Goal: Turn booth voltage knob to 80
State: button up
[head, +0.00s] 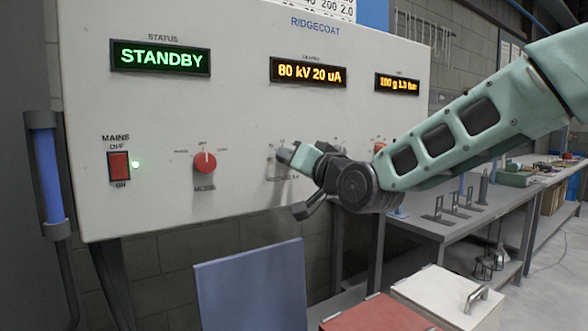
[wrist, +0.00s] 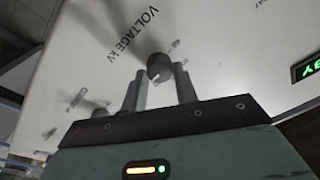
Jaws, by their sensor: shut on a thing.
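The white booth control panel (head: 240,110) fills the left of the head view. Its middle display (head: 308,71) reads "80 kV 20 uA". My gripper (head: 287,157) is at the panel below that display, shut on the voltage knob. The head view mostly hides this knob behind the gripper. In the wrist view the dark round voltage knob (wrist: 158,66) sits between the two fingers of my gripper (wrist: 159,82), beside the "VOLTAGE kV" lettering. A pale pointer mark shows on the knob, but I cannot read its exact scale position.
A red mode knob (head: 204,162) and red mains switch (head: 118,166) are left of my gripper. The status display (head: 160,58) reads "STANDBY". Another knob (head: 380,147) is partly behind my arm. A grey bench (head: 455,222) stands at right.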

jog(key=shift+f+m+b, duration=0.15)
jog(key=shift+m+b, duration=0.5)
jog(key=shift+m, duration=1.05)
jog(key=o, duration=1)
jog(key=b+v, duration=0.1)
jog(key=v, duration=1.6)
jog(key=shift+s+b, duration=0.25)
jog(key=shift+b, duration=0.05)
